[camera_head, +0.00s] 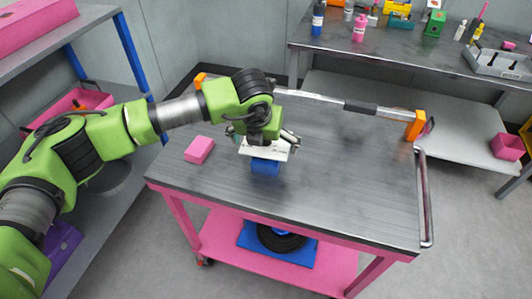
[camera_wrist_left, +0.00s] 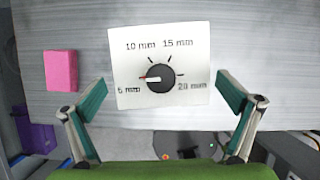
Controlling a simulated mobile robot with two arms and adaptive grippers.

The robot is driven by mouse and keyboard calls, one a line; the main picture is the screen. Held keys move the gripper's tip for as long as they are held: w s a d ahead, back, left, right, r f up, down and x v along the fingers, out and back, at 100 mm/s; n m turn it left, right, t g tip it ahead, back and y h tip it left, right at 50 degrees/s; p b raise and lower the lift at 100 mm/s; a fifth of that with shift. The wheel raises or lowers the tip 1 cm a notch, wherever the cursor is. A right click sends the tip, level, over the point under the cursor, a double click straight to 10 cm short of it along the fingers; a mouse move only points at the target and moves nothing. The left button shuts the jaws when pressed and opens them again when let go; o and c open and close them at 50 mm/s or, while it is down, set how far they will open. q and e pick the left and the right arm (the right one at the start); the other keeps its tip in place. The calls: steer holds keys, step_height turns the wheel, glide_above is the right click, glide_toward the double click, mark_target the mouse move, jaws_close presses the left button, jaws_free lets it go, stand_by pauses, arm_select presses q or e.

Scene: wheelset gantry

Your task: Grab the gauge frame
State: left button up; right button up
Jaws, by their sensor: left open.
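A long grey bar with a dark sleeve and orange end blocks, which looks like the gauge frame (camera_head: 325,99), lies across the back of the cart top. My left arm hides part of its left side. My left gripper (camera_head: 263,141) is open and points down over a white dial plate (camera_head: 252,149), nearer the front than the bar. In the left wrist view the plate (camera_wrist_left: 129,90) shows a black knob with its pointer near 5 mm, between the spread fingers. A blue block (camera_head: 265,167) shows just below the plate. My right gripper is not in view.
The dark cart top (camera_head: 350,185) is clear on its right half; a metal handle (camera_head: 424,200) runs along its right edge. A pink block (camera_head: 199,150) lies to the left. A shelf stands left, a workbench with several tools behind.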

arm_select(q)
steer(key=shift+p+x, duration=0.35)
steer(key=shift+x, duration=1.2)
steer(key=shift+w, duration=0.15)
steer(key=c, duration=1.2)
steer(key=shift+d+r, duration=0.1)
steer(key=shift+c, duration=0.2)
steer(key=shift+r, duration=0.1)
